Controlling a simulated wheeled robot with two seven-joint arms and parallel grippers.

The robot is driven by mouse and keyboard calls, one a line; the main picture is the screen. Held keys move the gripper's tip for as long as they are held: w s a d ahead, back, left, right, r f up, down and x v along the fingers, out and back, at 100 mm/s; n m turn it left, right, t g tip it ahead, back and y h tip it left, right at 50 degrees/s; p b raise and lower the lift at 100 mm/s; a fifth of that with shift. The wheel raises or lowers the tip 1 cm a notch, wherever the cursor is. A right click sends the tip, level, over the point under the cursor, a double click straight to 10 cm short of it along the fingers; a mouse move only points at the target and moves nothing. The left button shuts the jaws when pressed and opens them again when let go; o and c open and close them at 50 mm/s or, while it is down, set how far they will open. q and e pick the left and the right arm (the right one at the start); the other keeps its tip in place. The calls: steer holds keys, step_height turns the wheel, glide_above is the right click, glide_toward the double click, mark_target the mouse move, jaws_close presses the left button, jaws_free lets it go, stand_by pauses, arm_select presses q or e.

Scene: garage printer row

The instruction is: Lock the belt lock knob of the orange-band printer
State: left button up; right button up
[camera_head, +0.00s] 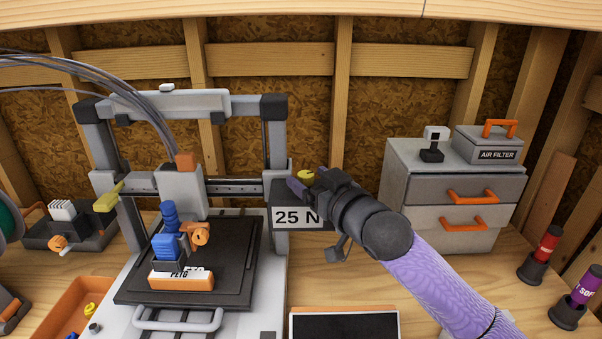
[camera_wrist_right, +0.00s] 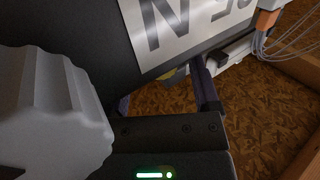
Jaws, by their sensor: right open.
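The printer (camera_head: 273,110) stands on the bench left of centre, with an orange block on its print head and an orange piece on its bed. A small yellow knob (camera_head: 306,174) shows at its right side, above the "25 N" plate (camera_head: 297,217). My right gripper (camera_head: 309,181) is open, with its purple fingertips at the knob. In the right wrist view, a sliver of yellow (camera_wrist_right: 168,75) lies between the fingers of my right gripper (camera_wrist_right: 163,86), mostly hidden by the dark plate. I cannot tell whether the fingers touch it. My left gripper is out of view.
A grey drawer cabinet (camera_head: 408,190) with an air filter box stands at the right. A dark screen (camera_head: 345,324) lies in front. A ribbed grey object (camera_wrist_right: 52,112) fills the left of the wrist view. Blue and orange parts stand on the print bed.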

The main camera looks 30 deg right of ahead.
mark_target(301, 172)
steer(key=shift+w+a, duration=0.1)
steer(key=shift+w, duration=1.7)
